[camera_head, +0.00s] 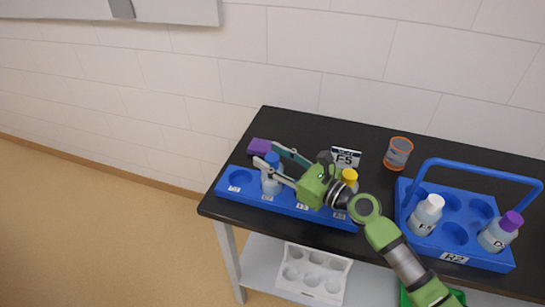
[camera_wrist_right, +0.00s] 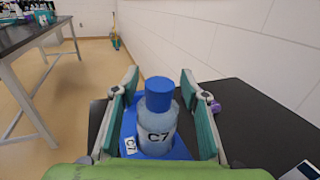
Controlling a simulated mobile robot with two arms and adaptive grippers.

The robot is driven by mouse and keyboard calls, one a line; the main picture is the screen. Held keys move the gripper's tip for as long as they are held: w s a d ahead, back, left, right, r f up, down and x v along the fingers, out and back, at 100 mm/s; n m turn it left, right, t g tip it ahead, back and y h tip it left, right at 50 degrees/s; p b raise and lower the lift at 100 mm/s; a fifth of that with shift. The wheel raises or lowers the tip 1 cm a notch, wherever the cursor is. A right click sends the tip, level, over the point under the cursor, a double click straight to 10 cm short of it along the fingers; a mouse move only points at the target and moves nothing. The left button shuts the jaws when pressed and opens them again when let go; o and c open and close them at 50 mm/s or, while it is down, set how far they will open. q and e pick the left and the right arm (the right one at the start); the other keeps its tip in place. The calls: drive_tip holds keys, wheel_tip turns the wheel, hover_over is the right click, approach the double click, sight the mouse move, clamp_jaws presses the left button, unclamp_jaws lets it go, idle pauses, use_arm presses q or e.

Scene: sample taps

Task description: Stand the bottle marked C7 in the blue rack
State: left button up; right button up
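The C7 bottle (camera_wrist_right: 158,125) has a blue cap and stands upright at the blue rack (camera_head: 228,190), near the rack's left end. It also shows in the head view (camera_head: 271,186). A C7 tag (camera_wrist_right: 131,146) is on the rack's edge beside it. My right gripper (camera_head: 272,160) reaches in from the right with one finger on each side of the bottle. In the right wrist view the fingers are open (camera_wrist_right: 160,85), with gaps beside the bottle. The bottle's base is not clear to see. My left gripper is not in view.
An empty round slot (camera_head: 240,177) is at the rack's left end. A yellow-capped bottle (camera_head: 349,177) stands farther right. A purple object (camera_head: 260,146), an F5 sign (camera_head: 345,159) and an orange-rimmed cup (camera_head: 398,153) are behind. A blue carrier (camera_head: 480,257) holds white- and purple-capped bottles.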

drive_tip(key=shift+d+r, duration=0.15)
drive_tip(key=b+v, duration=0.2)
drive_tip(key=v, duration=0.9)
drive_tip(key=shift+s+d, duration=0.25)
drive_tip(key=shift+s, duration=0.1)
